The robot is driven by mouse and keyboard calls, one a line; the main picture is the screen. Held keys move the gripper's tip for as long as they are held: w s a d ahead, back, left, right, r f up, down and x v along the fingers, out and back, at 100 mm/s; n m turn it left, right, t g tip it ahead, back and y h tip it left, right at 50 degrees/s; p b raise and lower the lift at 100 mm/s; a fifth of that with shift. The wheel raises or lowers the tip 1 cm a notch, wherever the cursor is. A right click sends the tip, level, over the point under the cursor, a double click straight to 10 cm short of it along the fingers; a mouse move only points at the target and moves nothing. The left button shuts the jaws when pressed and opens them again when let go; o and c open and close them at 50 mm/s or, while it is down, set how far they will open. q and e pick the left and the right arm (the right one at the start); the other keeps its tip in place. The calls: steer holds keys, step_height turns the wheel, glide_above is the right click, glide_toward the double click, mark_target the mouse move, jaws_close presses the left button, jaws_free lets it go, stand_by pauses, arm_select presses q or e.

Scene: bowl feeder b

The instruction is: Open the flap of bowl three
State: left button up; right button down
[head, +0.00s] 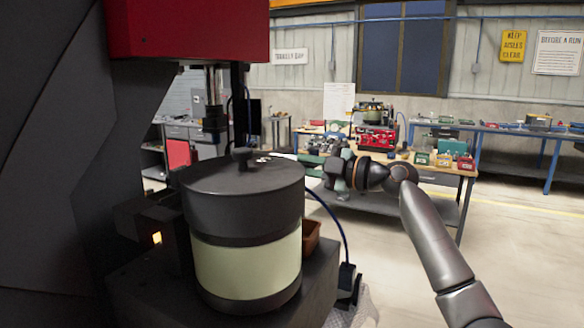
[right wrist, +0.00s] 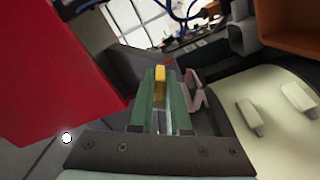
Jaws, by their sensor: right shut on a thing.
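A large round feeder bowl (head: 245,265) with a cream body and a dark grey lid (head: 245,192) stands in the head view's foreground. I cannot read a number on it. My right gripper (head: 300,159) reaches in from the right, just behind the lid's right edge. In the right wrist view its green fingers (right wrist: 161,100) are shut on a small yellow tab (right wrist: 160,74). A pinkish bent piece (right wrist: 195,92) is beside the fingers. I cannot tell whether either piece belongs to the flap. My left gripper is not in view.
A red-fronted dark machine (head: 185,28) overhangs the bowl. A brown bin (head: 311,236) sits behind its right side. Workbenches (head: 425,170) stand farther back, with open floor at right. In the right wrist view, a red block (right wrist: 60,70) is close on the left and a cream surface (right wrist: 270,135) on the right.

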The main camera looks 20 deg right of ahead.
steer(key=shift+w+d+f+m, duration=0.1)
steer(key=shift+d+m, duration=0.05)
steer(key=shift+m, duration=0.25)
steer(key=c, duration=0.9)
jaws_free()
steer(key=shift+b+v, duration=2.15)
steer(key=shift+v, duration=4.1)
